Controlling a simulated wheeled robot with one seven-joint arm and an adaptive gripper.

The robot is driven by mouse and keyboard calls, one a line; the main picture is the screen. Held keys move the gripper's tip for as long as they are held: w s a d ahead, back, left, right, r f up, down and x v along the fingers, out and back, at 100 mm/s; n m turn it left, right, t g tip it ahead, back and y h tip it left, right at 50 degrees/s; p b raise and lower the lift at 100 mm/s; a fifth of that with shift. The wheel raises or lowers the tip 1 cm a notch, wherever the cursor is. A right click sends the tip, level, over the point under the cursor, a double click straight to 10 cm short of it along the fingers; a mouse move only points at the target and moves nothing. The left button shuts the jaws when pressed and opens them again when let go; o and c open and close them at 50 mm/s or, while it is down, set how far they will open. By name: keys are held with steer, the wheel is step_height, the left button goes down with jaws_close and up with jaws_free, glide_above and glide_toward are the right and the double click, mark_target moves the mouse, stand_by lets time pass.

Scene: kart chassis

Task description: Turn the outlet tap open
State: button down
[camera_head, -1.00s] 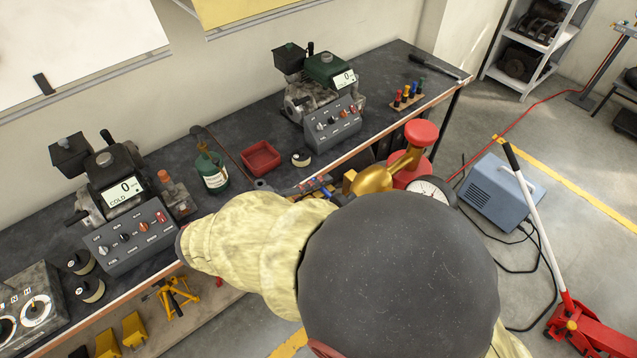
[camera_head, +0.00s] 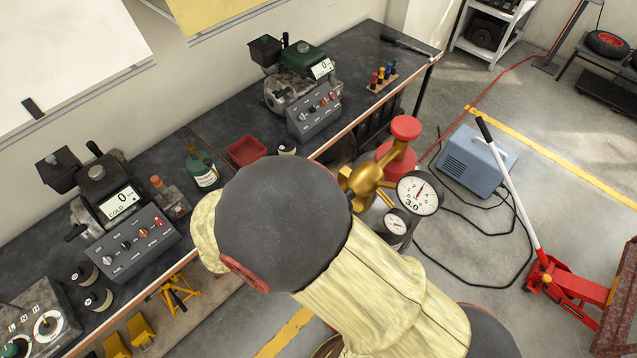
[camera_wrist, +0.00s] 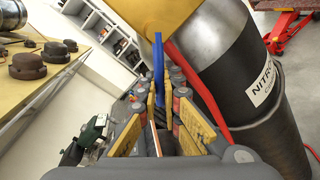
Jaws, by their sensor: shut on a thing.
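The brass regulator (camera_head: 362,182) with a red round knob (camera_head: 406,128) above it stands right of my arm in the head view. A large gauge (camera_head: 417,193) marked 3.0 and a smaller gauge (camera_head: 397,222) sit on it. In the wrist view a blue lever (camera_wrist: 158,62), which looks like the outlet tap's handle, stands between the fingers of my gripper (camera_wrist: 162,98). My gripper is shut on it. Brass-coloured metal (camera_wrist: 155,14) is just above the lever. My arm hides the gripper and the tap in the head view.
A grey cylinder (camera_wrist: 222,70) labelled NITRO stands close right of my fingers, with a red hose (camera_wrist: 200,90) before it. The workbench (camera_head: 225,120) carries machines and a red tray (camera_head: 247,150). A blue box unit (camera_head: 475,160) and a red jack (camera_head: 560,285) stand on the floor.

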steer(key=shift+s+d+f+n+h+p, duration=0.25)
steer(key=shift+s+d+n+p, duration=0.1)
steer(key=shift+n+p, duration=0.55)
steer(key=shift+s+d+f+n+h+p, duration=0.2)
steer(key=shift+s+d+f+n+p, duration=0.15)
steer(key=shift+n+p, duration=0.55)
steer(key=shift+s+d+f+n+h+p, duration=0.15)
steer(key=shift+s+d+n+h+p, duration=0.3)
steer(key=shift+n, duration=0.75)
steer(key=shift+w, duration=0.1)
steer(key=c, duration=2.1)
jaws_free()
steer(key=shift+o, duration=0.7)
steer(key=shift+a, duration=0.1)
steer(key=v, duration=1.2)
